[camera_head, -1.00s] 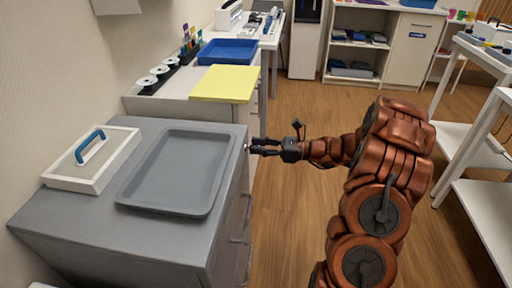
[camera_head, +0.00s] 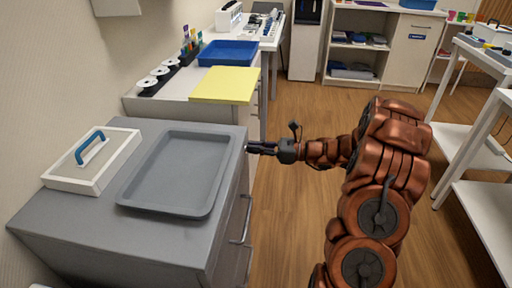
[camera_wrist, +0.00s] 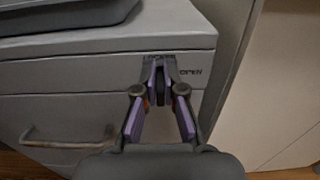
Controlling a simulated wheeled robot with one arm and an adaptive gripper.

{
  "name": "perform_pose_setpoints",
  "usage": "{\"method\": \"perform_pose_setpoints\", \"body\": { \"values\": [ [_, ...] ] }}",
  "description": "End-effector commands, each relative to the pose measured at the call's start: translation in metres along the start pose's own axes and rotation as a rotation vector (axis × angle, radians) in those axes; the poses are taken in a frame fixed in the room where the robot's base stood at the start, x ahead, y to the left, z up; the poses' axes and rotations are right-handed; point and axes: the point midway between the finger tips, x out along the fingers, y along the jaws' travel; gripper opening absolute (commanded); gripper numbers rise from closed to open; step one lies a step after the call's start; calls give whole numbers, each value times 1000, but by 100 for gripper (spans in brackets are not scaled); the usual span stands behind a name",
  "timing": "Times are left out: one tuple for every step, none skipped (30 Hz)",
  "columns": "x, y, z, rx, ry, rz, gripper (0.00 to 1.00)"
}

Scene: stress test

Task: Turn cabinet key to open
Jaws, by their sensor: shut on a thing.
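The grey cabinet (camera_head: 130,245) stands at the left in the head view, and its front fills much of the wrist view (camera_wrist: 70,75). My gripper (camera_head: 252,147) reaches the cabinet's upper front near the top corner. In the wrist view my gripper (camera_wrist: 159,70) has its fingertips together at the top front panel, just left of the printed word OPEN (camera_wrist: 191,71). It is shut on the key, which is mostly hidden between the fingers. The key's turn angle cannot be told.
A grey tray (camera_head: 135,195) and a white framed box with a blue handle (camera_head: 60,178) lie on the cabinet top. A drawer handle (camera_wrist: 65,142) sits below left of my gripper. The floor (camera_head: 290,230) right of the cabinet is clear apart from my arm.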

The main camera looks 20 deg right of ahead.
Motion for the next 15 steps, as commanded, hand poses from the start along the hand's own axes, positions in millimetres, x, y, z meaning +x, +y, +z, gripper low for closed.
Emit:
{"method": "perform_pose_setpoints", "body": {
  "values": [
    [0,0,0,0,0,0,0],
    [0,0,0,0,0,0,0],
    [0,0,0,1,0,0,0],
    [0,0,0,3,0,0,0],
    [0,0,1,4,0,0,0],
    [0,0,1,8,0,0,0],
    [0,0,2,12,0,0,0],
    [0,0,2,16,0,0,0],
    [0,0,2,24,0,-1,0],
    [0,-1,3,30,0,-1,0],
    [0,-1,3,39,0,-2,0],
    [0,-1,4,51,0,-2,0],
    [0,-1,4,61,0,-2,0],
    [0,-1,4,72,0,-2,0],
    [0,-1,5,87,0,-1,0]
  ]
}}
